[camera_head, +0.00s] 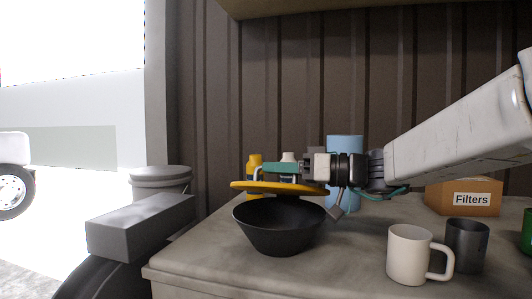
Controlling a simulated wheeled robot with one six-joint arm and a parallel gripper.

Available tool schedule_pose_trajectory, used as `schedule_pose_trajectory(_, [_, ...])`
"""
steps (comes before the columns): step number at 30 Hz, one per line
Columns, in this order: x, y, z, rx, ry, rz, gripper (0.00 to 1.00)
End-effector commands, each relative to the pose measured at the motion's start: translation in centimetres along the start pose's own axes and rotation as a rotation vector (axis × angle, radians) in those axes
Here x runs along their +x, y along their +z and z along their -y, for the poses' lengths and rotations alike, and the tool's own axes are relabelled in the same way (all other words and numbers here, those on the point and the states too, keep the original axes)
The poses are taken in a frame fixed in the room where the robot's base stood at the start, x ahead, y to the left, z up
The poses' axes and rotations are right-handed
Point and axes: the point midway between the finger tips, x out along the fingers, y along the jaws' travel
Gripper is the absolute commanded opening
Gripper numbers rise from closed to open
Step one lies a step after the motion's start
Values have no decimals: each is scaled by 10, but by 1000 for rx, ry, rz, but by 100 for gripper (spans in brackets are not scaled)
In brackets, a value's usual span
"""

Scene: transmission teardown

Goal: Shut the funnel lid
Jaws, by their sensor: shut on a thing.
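The funnel (279,225) is a wide black bowl on the workbench. Its yellow lid (280,188) lies nearly flat over the opening, with the dark bowl rim showing just below. I cannot tell whether it touches the rim all around. My gripper (262,172) comes in from the right just above the lid, its green fingers near the lid's left part. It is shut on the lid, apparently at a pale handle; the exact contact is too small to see. A grey tab-like piece (338,205) sits at the funnel's right side.
A blue container (345,145) and yellow bottle (254,160) stand behind. A white mug (408,255), dark mug (466,245) and box marked Filters (465,196) stand right. The workbench (205,265) is clear at front left. A grey lidded bin (160,180) stands beyond its left edge.

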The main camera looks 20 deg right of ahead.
Motion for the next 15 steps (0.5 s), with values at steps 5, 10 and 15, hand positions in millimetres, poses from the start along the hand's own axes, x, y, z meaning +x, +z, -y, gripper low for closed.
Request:
schedule_pose_trajectory(5, [1, 18, 5, -80, -4, 0, 0])
schedule_pose_trajectory(10, [5, 30, 9, -78, -10, 2, 0])
schedule_pose_trajectory(15, [7, 36, 11, -78, -14, 3, 0])
